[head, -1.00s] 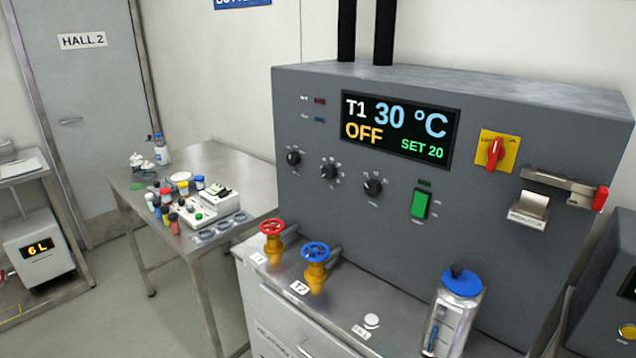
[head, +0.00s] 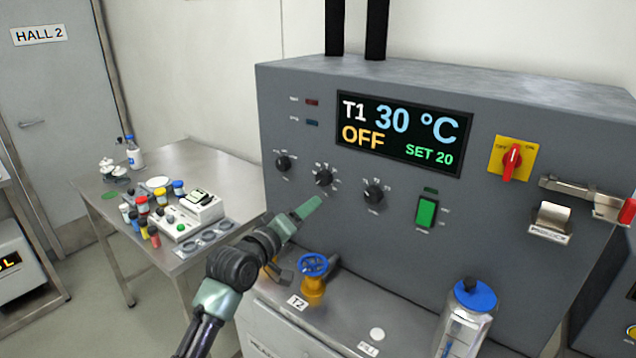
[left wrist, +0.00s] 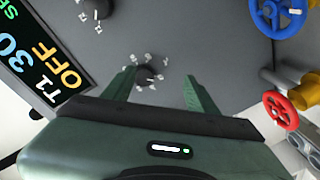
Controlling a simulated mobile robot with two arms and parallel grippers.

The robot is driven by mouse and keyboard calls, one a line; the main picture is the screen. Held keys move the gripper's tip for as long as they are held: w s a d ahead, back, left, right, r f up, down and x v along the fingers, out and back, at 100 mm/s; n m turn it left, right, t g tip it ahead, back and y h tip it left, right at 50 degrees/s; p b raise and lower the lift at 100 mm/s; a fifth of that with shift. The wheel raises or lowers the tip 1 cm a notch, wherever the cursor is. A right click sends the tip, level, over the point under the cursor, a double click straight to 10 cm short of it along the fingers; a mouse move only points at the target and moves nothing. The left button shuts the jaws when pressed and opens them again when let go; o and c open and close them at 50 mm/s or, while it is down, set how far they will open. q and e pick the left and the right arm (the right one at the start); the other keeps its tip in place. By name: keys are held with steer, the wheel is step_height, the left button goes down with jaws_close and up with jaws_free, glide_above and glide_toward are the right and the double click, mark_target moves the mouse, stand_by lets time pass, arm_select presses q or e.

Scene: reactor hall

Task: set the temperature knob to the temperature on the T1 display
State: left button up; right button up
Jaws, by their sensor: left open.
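The T1 display (head: 405,134) on the grey panel reads 30 °C, OFF and SET 20. Below it are three black knobs: a left knob (head: 283,163), a middle knob (head: 323,177) and a right knob (head: 373,194). Their labels are too small to read. My left gripper (head: 301,235) is open and empty, below the left and middle knobs and apart from the panel. In the left wrist view, one knob (left wrist: 149,76) with a ring of marks shows between the spread fingers (left wrist: 160,76); it seems to be the middle one. My right gripper is out of view.
A blue valve (head: 313,265) stands just below my left gripper; a red valve (left wrist: 280,111) shows in the left wrist view. A green switch (head: 427,212) and a red rotary switch (head: 512,161) are to the right. A bottle (head: 468,320) stands on the counter.

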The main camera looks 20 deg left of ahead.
mark_target(321, 180)
arm_select(q)
steer(key=shift+n+t, duration=0.5)
steer(key=w+r, duration=0.1)
steer(key=w, duration=0.1)
steer(key=w+r+p, duration=0.1)
steer(key=w, duration=0.2)
steer(key=w+r, duration=0.1)
steer(key=w, duration=0.2)
steer(key=shift+d+r+p, duration=0.25)
steer(key=shift+r+p, duration=0.05)
steer(key=shift+p, duration=0.1)
steer(key=shift+w+d+f, duration=0.1)
steer(key=shift+w+d, duration=0.05)
steer(key=shift+w, duration=0.4)
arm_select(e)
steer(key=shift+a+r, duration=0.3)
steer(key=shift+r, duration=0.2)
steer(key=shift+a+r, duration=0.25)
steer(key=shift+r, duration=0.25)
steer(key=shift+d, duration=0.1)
arm_select(q)
steer(key=shift+c, duration=0.9)
jaws_close()
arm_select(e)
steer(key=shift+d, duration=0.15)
arm_select(q)
steer(key=shift+f+m, duration=0.1)
steer(key=shift+m, duration=0.2)
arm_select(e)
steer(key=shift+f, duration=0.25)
